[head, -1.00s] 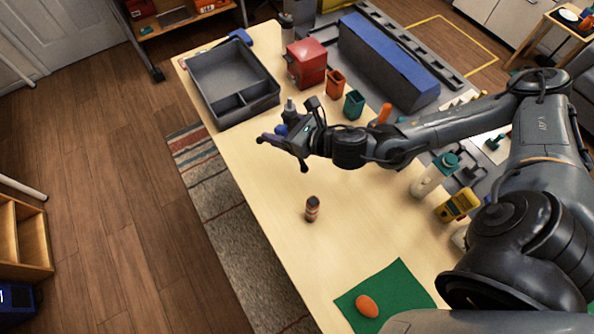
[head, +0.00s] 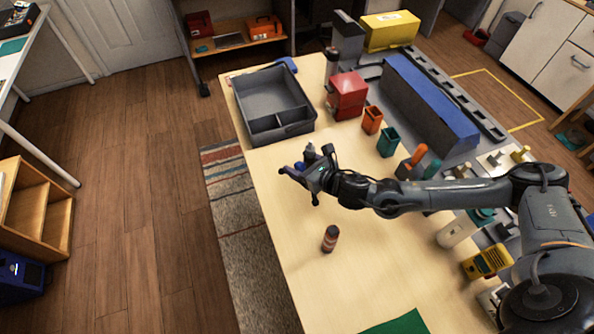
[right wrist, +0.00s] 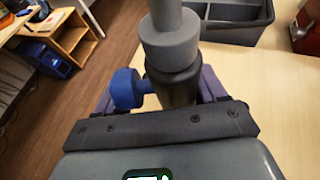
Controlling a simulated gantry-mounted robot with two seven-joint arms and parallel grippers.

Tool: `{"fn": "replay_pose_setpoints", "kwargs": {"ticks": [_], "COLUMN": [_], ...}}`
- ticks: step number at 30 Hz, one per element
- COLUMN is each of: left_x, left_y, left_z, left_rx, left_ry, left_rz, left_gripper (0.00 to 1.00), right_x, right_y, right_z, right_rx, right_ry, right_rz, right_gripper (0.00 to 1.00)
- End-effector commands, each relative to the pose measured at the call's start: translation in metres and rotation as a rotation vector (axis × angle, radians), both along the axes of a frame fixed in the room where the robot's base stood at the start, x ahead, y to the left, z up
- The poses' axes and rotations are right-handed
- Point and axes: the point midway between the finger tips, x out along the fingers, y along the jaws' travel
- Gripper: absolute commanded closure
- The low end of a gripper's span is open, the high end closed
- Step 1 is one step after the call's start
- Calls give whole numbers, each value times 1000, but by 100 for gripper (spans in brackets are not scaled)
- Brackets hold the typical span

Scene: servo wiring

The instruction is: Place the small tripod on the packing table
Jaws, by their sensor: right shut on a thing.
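My right gripper (head: 300,174) is shut on a grey and black upright post with a blue knob, which looks like the small tripod (head: 310,152). In the right wrist view the tripod (right wrist: 171,48) rises between the fingers, its blue knob (right wrist: 126,88) sticking out to the left; its lower end is hidden. The gripper is above the light wooden table (head: 285,215), in front of the grey tray. I cannot tell which table is the packing table; a white-topped table (head: 14,50) stands at the far left. My left gripper is not in view.
The grey divided tray (head: 262,98), a red box (head: 347,95), orange and teal cups (head: 387,141) and a long blue-topped box (head: 432,105) stand behind. A small brown bottle (head: 330,239) stands in front. Wooden shelves (head: 30,212) are at left, across open floor.

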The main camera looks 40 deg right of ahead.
Motion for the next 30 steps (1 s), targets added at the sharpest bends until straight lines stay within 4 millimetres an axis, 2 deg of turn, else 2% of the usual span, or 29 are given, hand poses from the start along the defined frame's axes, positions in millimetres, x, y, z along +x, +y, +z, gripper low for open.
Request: {"fn": "replay_pose_setpoints", "kwargs": {"ticks": [4, 11, 19, 30], "left_x": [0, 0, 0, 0], "left_y": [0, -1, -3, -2], "left_z": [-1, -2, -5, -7], "left_rx": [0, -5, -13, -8], "left_ry": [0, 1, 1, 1], "left_rz": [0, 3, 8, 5], "left_gripper": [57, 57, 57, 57], "right_x": [13, 16, 16, 16], "right_y": [4, 4, 4, 4], "right_z": [-7, -16, -47, -51], "right_rx": [0, 0, 1, 0], "right_ry": [-1, 1, 0, -1], "right_rz": [0, -1, -1, 0], "right_gripper": [74, 74, 74, 74]}}
